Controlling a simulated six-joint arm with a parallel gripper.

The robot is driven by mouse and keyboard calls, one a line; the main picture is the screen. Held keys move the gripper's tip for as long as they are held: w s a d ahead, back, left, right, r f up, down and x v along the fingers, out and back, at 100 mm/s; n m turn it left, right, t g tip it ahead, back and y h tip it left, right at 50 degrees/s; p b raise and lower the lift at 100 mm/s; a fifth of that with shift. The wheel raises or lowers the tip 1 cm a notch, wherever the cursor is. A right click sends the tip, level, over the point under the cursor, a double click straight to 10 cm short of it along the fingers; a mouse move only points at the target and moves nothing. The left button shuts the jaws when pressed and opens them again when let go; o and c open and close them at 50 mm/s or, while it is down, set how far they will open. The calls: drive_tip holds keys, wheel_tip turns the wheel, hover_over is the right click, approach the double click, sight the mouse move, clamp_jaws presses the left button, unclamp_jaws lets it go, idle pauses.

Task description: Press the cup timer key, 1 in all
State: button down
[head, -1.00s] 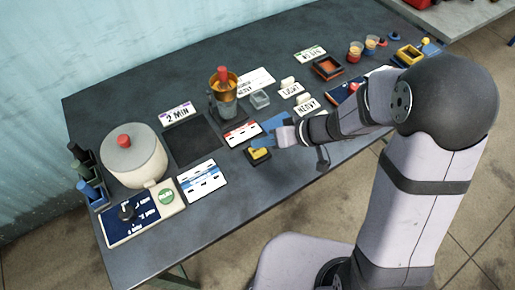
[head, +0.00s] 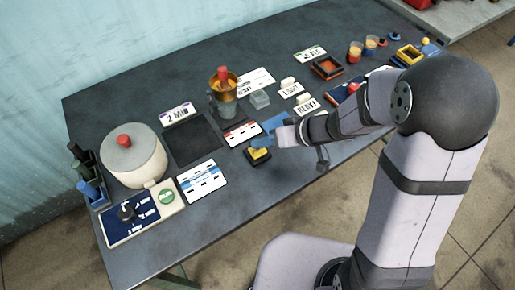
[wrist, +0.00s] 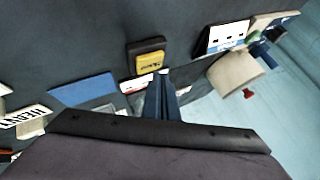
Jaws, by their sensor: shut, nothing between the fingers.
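A yellow key (head: 259,153) sits on a small black base near the table's front edge, in front of the red-striped card. In the wrist view the yellow key (wrist: 151,66) has dark lettering too small to read; I take it as the cup timer key. My gripper (head: 262,143) is shut and empty, its dark blue fingers close to the key. In the wrist view the fingertips of my gripper (wrist: 162,76) appear just beside the key's edge. I cannot tell whether they touch it.
A pot (head: 134,158) with a red knob stands at the left, beside a control panel with a green button (head: 166,196). A funnel on a vessel (head: 225,95) stands behind the key. Cards and a blue pad (head: 275,122) lie nearby.

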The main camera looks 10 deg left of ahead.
sight(262, 151)
drive_tip(key=shift+f+b, duration=0.85)
drive_tip(key=shift+b, duration=0.8)
idle(0.9)
drive_tip(key=shift+r, duration=0.15)
idle(0.3)
drive_tip(key=shift+r+p, duration=0.35)
drive_tip(key=shift+r, duration=0.35)
drive_tip(key=shift+r, duration=0.1)
drive_tip(key=shift+r+p, duration=1.4)
drive_tip(key=shift+r, duration=1)
